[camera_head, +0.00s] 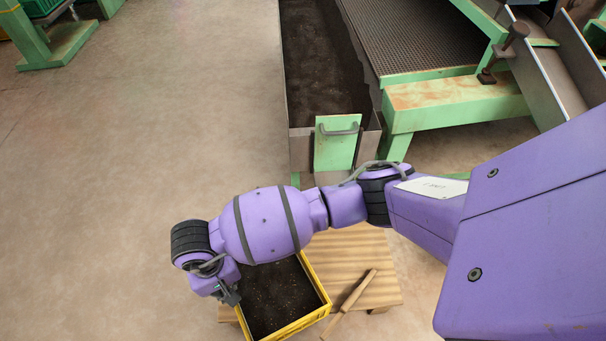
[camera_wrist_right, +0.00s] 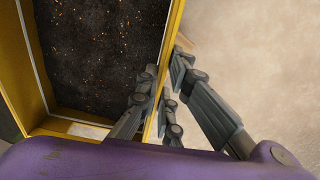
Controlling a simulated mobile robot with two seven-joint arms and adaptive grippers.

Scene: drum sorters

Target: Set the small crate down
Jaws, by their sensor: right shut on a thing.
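The small yellow crate (camera_head: 302,324) is full of dark, soil-like material with small light specks. It shows at the bottom of the head view, upright, beside or over the left part of a low wooden platform (camera_head: 352,252). I cannot tell whether its base rests on anything. My right gripper (camera_head: 229,294) is at the crate's left wall. In the right wrist view, the gripper's fingers (camera_wrist_right: 161,88) are on both sides of the crate's yellow wall (camera_wrist_right: 177,38) and shut on it. My right arm hides the crate's far side. My left gripper is not in view.
A wooden stick (camera_head: 349,303) lies on the platform, right of the crate. Beyond my arm is a long trough (camera_head: 325,60) of dark material with a green end plate (camera_head: 336,148). A green-framed machine (camera_head: 455,105) stands right of it.

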